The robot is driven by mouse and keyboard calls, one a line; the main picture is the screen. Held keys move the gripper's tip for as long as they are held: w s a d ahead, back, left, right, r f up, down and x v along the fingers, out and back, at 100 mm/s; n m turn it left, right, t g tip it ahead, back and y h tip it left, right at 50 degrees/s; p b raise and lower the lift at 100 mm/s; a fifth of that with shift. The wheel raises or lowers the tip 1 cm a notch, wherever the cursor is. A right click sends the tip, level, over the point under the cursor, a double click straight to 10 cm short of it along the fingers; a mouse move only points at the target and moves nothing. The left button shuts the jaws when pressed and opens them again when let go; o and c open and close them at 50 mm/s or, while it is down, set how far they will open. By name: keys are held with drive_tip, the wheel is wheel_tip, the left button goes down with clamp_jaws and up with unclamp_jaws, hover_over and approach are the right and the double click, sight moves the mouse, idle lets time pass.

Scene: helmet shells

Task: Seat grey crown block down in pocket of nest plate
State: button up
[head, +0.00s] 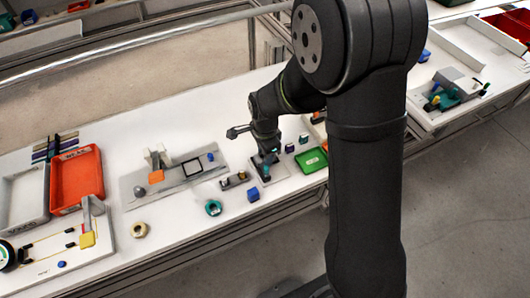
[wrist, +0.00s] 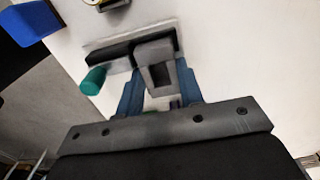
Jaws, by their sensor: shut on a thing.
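In the wrist view, a grey block (wrist: 157,68) with a darker recessed face sits between the blue fingers of my gripper (wrist: 158,90). The fingers close on it from both sides. I take it as the crown block. Beyond it lies a dark bar (wrist: 108,54) on a light grey plate; whether the block touches either cannot be told. In the head view, my gripper (head: 267,158) is low over a small grey plate (head: 283,172). I cannot tell whether this is the nest plate, and no pocket is clearly visible. The block is not distinct there.
A teal cylinder (wrist: 93,80) lies just left of the fingers. A green tray (head: 311,160) is to the right. A larger grey plate (head: 140,190) with fixtures, and a red tray (head: 77,178), lie left.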

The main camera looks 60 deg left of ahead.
drive_tip(key=shift+f, duration=0.1)
drive_tip(key=o, duration=1)
wheel_tip(320, 180, up, 12)
